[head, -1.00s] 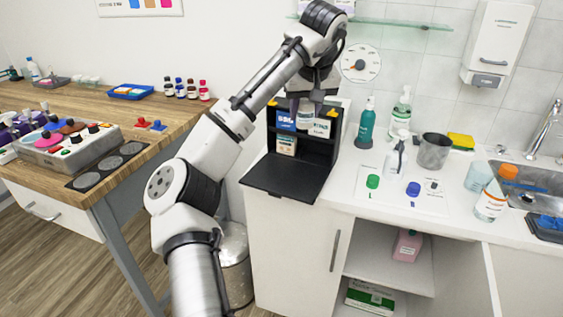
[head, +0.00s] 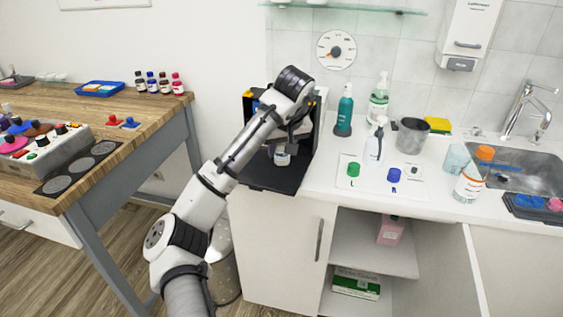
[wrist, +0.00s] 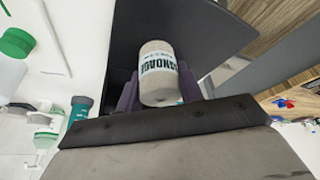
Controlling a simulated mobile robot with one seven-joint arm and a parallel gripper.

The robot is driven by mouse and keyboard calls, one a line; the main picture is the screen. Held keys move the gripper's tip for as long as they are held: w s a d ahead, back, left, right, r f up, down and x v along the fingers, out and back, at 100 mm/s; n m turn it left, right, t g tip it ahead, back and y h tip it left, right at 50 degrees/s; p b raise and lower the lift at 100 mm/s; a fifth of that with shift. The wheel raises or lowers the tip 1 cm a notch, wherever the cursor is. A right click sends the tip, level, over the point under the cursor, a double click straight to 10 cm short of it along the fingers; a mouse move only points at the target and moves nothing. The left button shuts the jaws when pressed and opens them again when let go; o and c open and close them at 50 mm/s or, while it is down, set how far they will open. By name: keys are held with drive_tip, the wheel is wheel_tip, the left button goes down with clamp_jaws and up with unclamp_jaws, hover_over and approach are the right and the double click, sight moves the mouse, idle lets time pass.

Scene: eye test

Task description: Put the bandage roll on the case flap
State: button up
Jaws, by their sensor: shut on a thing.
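The bandage roll (wrist: 158,75) is a beige cylinder with a white band lettered "BANDAGE". My gripper (wrist: 158,92) is shut on it, with a purple finger on each side. In the head view the roll (head: 282,158) hangs under my gripper (head: 283,148), over the black case flap (head: 262,181). The flap lies folded down flat in front of the case; it also shows behind the roll in the wrist view (wrist: 215,30). I cannot tell whether the roll touches the flap. My arm hides much of the case (head: 317,122) and its shelves.
Right of the flap, a white sheet with a green cap (head: 353,169) and a blue cap (head: 394,174) lies on the counter. A teal bottle (head: 345,110) stands close to the case. The flap reaches the counter's front edge, above the cabinet (head: 275,245).

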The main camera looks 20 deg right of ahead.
sight(281, 162)
drive_tip(key=shift+f, duration=2.2)
drive_tip(key=o, duration=1)
drive_tip(key=shift+f, duration=0.1)
drive_tip(key=v, duration=1.2)
drive_tip(key=shift+s+p, duration=0.1)
drive_tip(key=shift+p, duration=0.25)
